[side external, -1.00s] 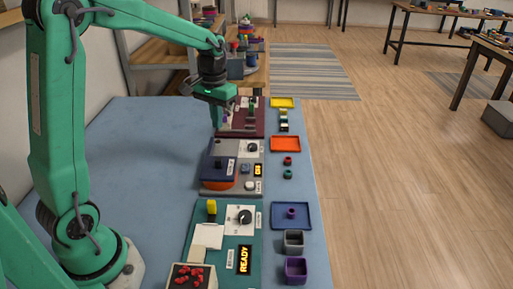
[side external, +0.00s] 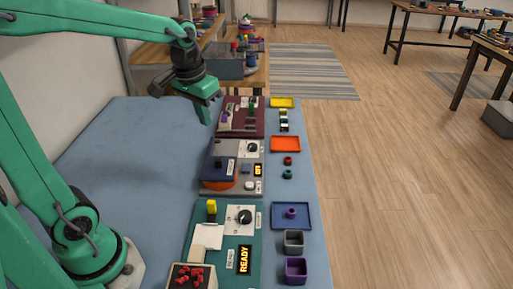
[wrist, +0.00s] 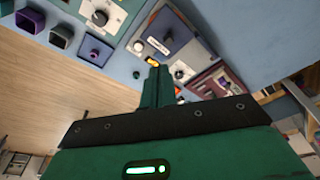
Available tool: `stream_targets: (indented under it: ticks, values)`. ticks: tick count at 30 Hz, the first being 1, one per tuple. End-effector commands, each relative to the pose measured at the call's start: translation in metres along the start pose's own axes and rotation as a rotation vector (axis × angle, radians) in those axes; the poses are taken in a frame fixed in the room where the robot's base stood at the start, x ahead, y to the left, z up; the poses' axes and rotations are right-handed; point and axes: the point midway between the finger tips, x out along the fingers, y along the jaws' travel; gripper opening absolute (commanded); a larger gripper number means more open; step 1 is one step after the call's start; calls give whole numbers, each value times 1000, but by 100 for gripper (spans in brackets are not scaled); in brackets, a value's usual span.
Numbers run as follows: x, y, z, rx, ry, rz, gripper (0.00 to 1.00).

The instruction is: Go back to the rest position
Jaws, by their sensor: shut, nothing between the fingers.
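My gripper (side external: 207,115) is shut and empty in the side external view. It hangs in the air, fingers down, near the left edge of the maroon panel (side external: 240,131); the gap between them is hard to judge. In the wrist view my gripper's green fingers (wrist: 159,82) are together, with nothing held between them. The grey panel (side external: 249,147) with a blue part and the teal panel (side external: 228,268) with a READY display lie nearer the camera.
The blue table (side external: 140,165) is bare left of the panels. On the right stand a yellow tray (side external: 282,102), an orange tray (side external: 285,144), a blue tray (side external: 290,224), a grey bin (side external: 293,241) and a purple bin (side external: 296,269). Shelves stand behind.

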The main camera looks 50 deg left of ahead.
Motion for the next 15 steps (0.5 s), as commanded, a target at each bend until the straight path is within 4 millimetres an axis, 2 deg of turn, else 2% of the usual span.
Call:
stream_targets:
  ticks: [6, 15]
  values:
    - [-21, 12, 34, 44, 86, 11, 0]
    - [-35, 24, 80, 102, 199, 30, 0]
